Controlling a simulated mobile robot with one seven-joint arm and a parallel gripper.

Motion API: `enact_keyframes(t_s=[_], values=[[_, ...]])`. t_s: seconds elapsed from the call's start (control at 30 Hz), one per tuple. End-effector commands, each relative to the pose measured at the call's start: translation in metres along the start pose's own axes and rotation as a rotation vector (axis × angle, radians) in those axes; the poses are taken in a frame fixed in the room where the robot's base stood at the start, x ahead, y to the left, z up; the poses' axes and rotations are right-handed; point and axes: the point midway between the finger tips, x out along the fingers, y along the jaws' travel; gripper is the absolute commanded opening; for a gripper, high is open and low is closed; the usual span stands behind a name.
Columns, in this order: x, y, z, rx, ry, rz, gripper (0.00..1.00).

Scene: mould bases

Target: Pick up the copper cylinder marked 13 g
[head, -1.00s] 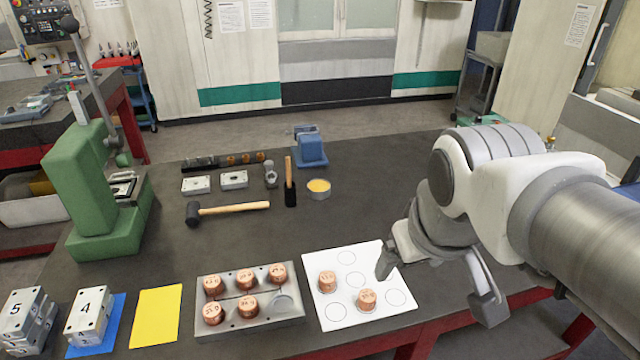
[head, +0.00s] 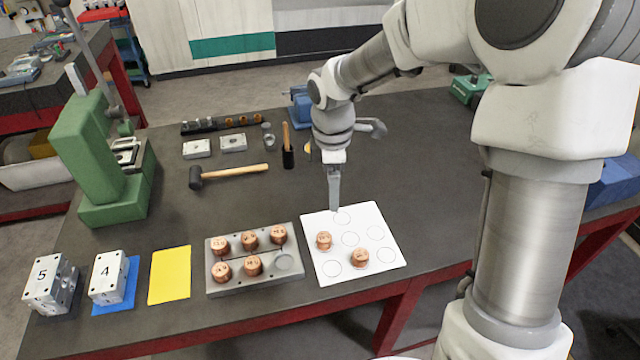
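Several copper cylinders with marked tops stand upright in the grey metal tray (head: 232,284). Two more, a left one (head: 324,240) and a right one (head: 360,257), stand on a white sheet (head: 320,277) with printed circles. The marks are too small to read surely, so I cannot tell which cylinder is the 13 g one. My gripper (head: 334,208) points down at the back edge of the white sheet, behind the left cylinder and apart from it. I see it edge-on, so its opening is hidden. No cylinder shows in it.
The tray's front right recess (head: 284,262) is empty. A yellow sheet (head: 170,275) and metal blocks numbered 4 (head: 108,276) and 5 (head: 48,284) lie to the left. A hammer (head: 235,174), a black-ended tool (head: 288,155) and a green press (head: 90,160) stand farther back. The table right of the sheet is clear.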

Motion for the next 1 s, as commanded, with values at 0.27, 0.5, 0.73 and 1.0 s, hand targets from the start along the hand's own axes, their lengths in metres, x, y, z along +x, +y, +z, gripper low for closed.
enact_keyframes(t_s=[0.27,0.5,0.73,1.0], values=[[0.02,0.01,-0.01,-0.117,0.035,-0.039,0.84],[0.064,0.007,-0.012,-0.12,0.035,-0.043,0.84],[0.112,0.005,-0.014,-0.118,0.035,-0.042,0.84],[0.138,0.006,-0.014,-0.116,0.034,-0.038,0.84]])
